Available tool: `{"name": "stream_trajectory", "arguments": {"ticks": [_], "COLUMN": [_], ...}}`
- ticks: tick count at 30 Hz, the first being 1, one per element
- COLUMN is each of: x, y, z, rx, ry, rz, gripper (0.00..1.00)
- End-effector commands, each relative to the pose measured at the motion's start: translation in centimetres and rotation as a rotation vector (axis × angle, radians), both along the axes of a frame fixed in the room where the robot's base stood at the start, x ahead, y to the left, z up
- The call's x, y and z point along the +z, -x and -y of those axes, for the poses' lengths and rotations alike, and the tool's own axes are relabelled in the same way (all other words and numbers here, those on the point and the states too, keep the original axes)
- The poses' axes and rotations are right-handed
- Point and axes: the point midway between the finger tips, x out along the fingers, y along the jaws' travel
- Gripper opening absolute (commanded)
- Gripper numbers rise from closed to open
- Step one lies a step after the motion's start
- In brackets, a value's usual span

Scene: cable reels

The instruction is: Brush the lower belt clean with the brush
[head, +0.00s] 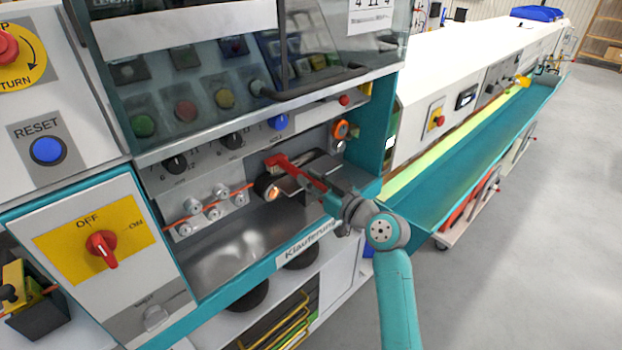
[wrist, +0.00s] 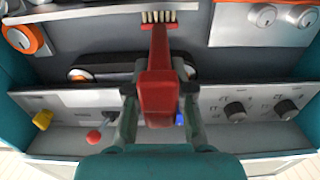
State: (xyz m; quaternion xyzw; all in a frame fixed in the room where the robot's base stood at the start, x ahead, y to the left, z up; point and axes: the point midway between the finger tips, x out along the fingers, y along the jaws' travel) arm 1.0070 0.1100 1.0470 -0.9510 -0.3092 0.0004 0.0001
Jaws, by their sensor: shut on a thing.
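My gripper (head: 335,203) is shut on the red handle of a brush (head: 279,161) inside the machine's open bay. In the wrist view my gripper (wrist: 158,95) holds the brush (wrist: 158,65) by its handle, with the pale bristles (wrist: 158,16) pointing away at the top. A belt unit with a dark, rounded, lit end (head: 267,187) sits below the brush head in the head view. A dark oblong belt (wrist: 100,73) runs behind the handle in the wrist view. I cannot tell whether the bristles touch the lower belt, as the brush and gripper partly hide that area.
An orange cable (head: 215,204) runs over small rollers to the left. Above the bay are knobs (head: 175,163) and a clear hood with a dark handle (head: 310,84). The bay's metal floor (head: 225,245) is clear. A long teal trough (head: 470,150) extends to the right.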

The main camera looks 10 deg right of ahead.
Motion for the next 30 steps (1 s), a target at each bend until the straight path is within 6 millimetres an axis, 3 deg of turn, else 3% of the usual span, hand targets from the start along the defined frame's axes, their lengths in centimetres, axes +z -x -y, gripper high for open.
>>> {"name": "stream_trajectory", "arguments": {"ticks": [30], "x": [-1.3], "y": [0.3], "z": [0.2], "rx": [0.0], "ry": [0.0], "rz": [0.0], "gripper": [0.0]}}
